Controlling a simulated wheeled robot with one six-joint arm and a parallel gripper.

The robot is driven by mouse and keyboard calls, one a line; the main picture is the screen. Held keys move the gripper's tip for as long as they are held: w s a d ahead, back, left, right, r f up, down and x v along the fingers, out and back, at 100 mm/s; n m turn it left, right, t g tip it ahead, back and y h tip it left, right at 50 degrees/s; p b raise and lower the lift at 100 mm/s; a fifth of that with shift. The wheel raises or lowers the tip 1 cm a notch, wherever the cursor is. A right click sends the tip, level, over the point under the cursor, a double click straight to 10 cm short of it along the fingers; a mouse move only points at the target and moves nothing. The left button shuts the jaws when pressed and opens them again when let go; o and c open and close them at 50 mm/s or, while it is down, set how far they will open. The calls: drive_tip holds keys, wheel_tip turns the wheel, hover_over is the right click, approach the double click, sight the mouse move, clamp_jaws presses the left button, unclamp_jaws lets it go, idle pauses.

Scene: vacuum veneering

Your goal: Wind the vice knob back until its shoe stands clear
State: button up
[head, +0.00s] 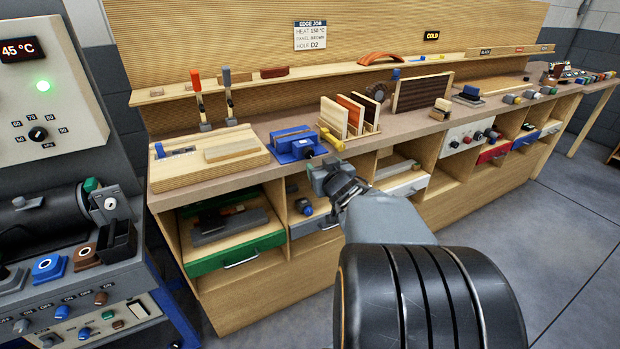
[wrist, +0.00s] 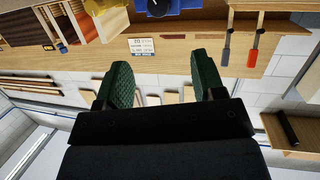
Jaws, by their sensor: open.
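The blue vice (head: 295,143) sits on the bench top near its front edge, with a yellow piece (head: 331,138) at its right. In the wrist view, which is upside down, a blue body (wrist: 186,6) that looks like the vice is cut off by the top edge, with a dark round part (wrist: 158,8) on it. My gripper (head: 322,178) is in front of the bench edge, below and right of the vice, apart from it. Its green-padded fingers (wrist: 164,82) are spread with nothing between them. The shoe and its gap cannot be made out.
A rack of upright panels (head: 355,116) stands right of the vice. A wooden board (head: 231,148) lies to its left, with two clamps (head: 203,100) behind it. Open drawers (head: 235,250) and shelves lie below the bench top. Floor in front at right is clear.

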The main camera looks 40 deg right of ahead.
sight(310, 155)
wheel_tip(310, 155, down, 4)
drive_tip(key=s+d+n+t+y+b, duration=0.1)
drive_tip(key=d+t+y+b, duration=0.2)
drive_tip(key=b, duration=0.1)
drive_tip(key=w, duration=0.4)
drive_tip(key=w+d+b, duration=0.1)
drive_tip(key=w, duration=0.8)
drive_tip(key=shift+d, duration=0.35)
drive_tip(key=c, duration=0.9)
drive_tip(key=shift+n+b, duration=0.4)
drive_tip(key=shift+n, duration=0.1)
